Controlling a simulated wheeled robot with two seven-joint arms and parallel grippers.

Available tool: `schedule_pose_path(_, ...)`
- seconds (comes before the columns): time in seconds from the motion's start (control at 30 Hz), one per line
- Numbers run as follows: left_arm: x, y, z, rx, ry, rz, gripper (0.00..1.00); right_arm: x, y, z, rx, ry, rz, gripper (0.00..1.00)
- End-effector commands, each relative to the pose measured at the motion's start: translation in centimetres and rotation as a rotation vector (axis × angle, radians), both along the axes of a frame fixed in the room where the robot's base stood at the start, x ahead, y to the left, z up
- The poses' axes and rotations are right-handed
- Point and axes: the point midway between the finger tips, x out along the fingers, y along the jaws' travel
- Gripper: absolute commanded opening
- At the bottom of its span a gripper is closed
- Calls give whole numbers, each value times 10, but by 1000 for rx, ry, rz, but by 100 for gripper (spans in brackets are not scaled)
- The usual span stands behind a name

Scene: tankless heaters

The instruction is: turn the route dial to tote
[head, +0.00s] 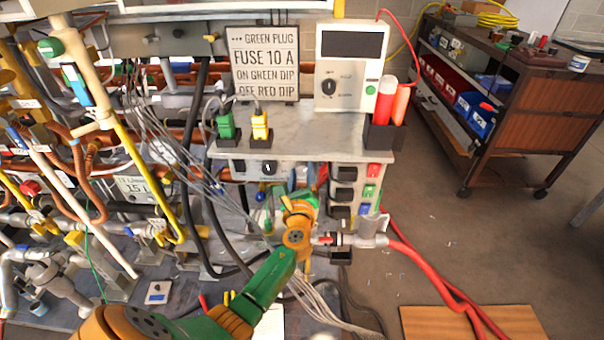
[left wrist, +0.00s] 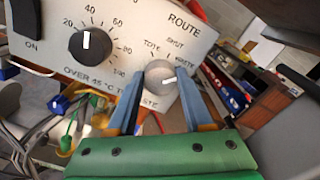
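The route dial (left wrist: 160,77) is a round grey knob on a pale panel (left wrist: 125,25) in the left wrist view. Its white mark points right, toward the partly readable label at the right. TOTE stands at its upper left and SHUT above it. My left gripper (left wrist: 161,84) has its two blue-grey fingers apart, one at each side of the dial. I cannot tell whether they touch it. In the head view my left gripper (head: 298,205) is at the bench front under the shelf, and its fingertips and the route dial are hidden. My right gripper is not in view.
A black dial (left wrist: 90,44) with a number scale sits left of the route dial. A sign (head: 264,63), green plug (head: 226,125) and yellow plug (head: 260,125) stand on the shelf. Pipes and cables crowd the left. A red hose (head: 430,268) runs right, where the floor is open.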

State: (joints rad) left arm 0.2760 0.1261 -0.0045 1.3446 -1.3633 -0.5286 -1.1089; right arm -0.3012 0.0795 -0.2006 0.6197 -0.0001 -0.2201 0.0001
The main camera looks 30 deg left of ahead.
Motion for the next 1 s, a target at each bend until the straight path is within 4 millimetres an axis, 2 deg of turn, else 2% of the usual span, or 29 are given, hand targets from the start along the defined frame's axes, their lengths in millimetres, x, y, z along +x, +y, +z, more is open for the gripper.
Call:
schedule_pose_path(0.07,0,0,-1,-1,1,0,0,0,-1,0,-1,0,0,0)
schedule_pose_path(0.47,0,0,-4,-86,-50,0,0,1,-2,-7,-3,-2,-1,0)
schedule_pose_path(1.0,-1,0,-6,-500,-302,-1,0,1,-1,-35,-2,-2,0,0)
